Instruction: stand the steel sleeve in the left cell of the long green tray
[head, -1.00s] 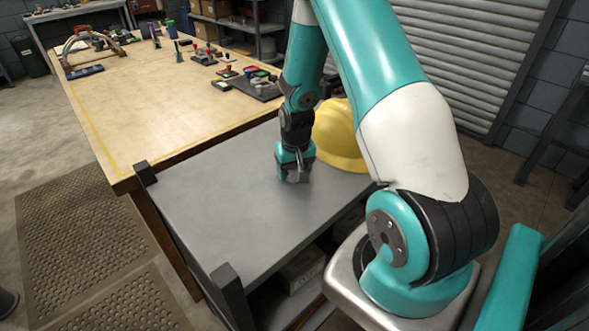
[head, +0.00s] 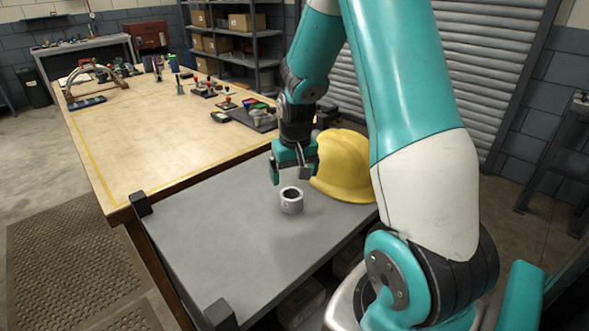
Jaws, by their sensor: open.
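The steel sleeve (head: 291,203) stands upright on the grey cart top (head: 215,235), its round opening facing up. My gripper (head: 290,176) is just above and slightly behind it, pointing down. The two fingers are spread apart with nothing between them, and the sleeve is clear of them. I cannot make out the long green tray or its left cell in this view. Small coloured pieces on the far workbench are too small to tell.
A yellow hard hat (head: 345,168) sits on the cart right beside my gripper. The wooden workbench (head: 150,140) adjoins the cart, with a dark mat (head: 262,122) and several small parts at its far right. Black corner posts (head: 141,203) rise from the cart. Its left part is clear.

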